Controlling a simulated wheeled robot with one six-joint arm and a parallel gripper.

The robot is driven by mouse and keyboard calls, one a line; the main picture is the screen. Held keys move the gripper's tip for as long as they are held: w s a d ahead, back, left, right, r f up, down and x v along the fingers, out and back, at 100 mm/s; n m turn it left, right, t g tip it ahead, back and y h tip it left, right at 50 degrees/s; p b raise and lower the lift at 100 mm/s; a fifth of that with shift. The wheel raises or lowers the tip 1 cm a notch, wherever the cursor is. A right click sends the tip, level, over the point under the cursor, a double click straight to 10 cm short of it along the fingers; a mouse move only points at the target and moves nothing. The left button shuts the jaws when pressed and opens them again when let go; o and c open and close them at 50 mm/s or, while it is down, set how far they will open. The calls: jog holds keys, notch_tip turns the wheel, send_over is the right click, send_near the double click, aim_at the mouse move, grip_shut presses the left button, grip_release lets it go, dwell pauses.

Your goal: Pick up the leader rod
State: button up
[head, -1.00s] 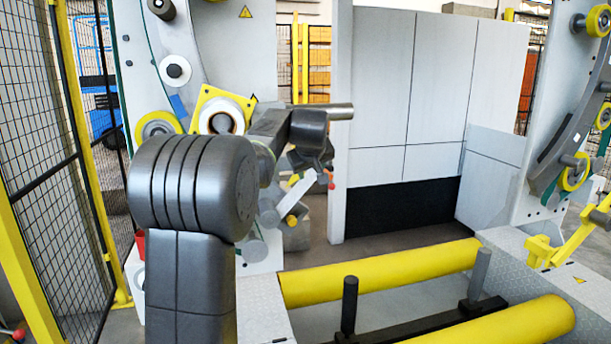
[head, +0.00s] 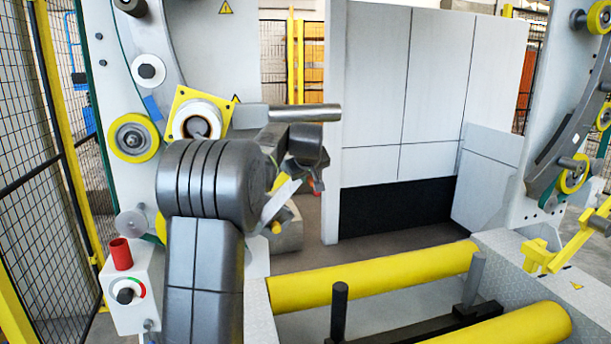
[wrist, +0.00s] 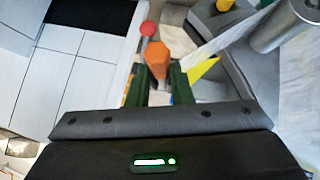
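My gripper (wrist: 160,88) points away from the wrist camera, with its two dark green fingers apart and a gap between them. An orange piece (wrist: 173,60) shows just beyond the fingertips. A thin grey rod with a red ball end (wrist: 148,30) stands beside it, near the left finger. I cannot tell for sure which of these is the leader rod, or whether either touches a finger. A white strip (wrist: 232,33) runs up to the right, with a yellow piece (wrist: 204,70) below it. In the head view my own arm hides much of this area.
A thick grey cylinder (head: 303,113) sticks out just above my wrist, near a roll on a yellow plate (head: 199,121). A control box with a red button (head: 121,254) stands at lower left. Yellow rollers (head: 375,277) lie at front right. Mesh fencing (head: 35,150) bounds the left.

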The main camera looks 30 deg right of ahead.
grip_shut()
jog(key=shift+r, duration=0.55)
notch_tip(320, 180, up, 27)
jog(key=p, duration=0.8)
jog(key=shift+f+b, duration=8.5)
jog(key=shift+f, duration=3.4)
jog(key=shift+p, duration=0.4)
jog(key=shift+a, duration=0.1)
